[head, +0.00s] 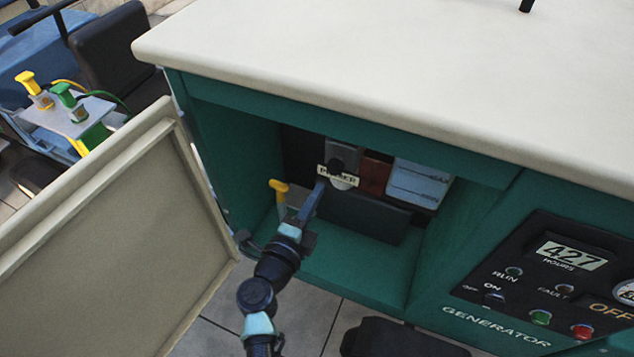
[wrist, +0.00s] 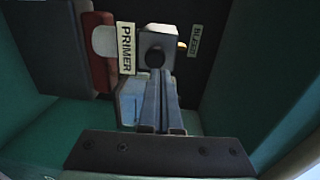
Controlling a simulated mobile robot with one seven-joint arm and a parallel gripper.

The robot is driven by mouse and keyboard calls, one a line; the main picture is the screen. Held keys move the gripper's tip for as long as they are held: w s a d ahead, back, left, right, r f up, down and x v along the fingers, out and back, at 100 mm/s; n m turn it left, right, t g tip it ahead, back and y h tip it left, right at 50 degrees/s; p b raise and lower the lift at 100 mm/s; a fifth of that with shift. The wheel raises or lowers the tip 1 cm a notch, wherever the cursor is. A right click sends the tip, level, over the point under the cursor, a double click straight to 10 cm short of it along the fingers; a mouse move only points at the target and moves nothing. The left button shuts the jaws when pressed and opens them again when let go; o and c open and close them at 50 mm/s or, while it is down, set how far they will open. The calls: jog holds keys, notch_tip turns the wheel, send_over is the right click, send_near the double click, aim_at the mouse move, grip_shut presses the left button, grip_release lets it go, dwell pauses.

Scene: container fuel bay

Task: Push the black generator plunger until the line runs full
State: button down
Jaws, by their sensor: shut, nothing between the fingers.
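The black generator plunger (head: 337,165) is a small round knob on a grey block inside the open green compartment, by the PRIMER label (head: 338,177). In the wrist view the plunger (wrist: 154,58) shows just beyond my fingertips, beside the upright PRIMER label (wrist: 126,48). My gripper (head: 321,184) reaches into the compartment from the front. Its fingers (wrist: 158,74) are shut together and empty, with the tips at or very near the plunger. I cannot tell whether they touch it. No fuel line with a visible fuel level can be made out.
A beige door (head: 110,220) stands open at the left. A yellow-topped lever (head: 279,186) is close left of my gripper. A red block (head: 375,173) and a white box (head: 420,183) sit right of the plunger. The control panel (head: 550,280) is at the right.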

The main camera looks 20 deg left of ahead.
jog(key=s, duration=0.6)
jog(key=shift+s, duration=0.2)
jog(key=shift+s, duration=0.1)
dwell(0.5)
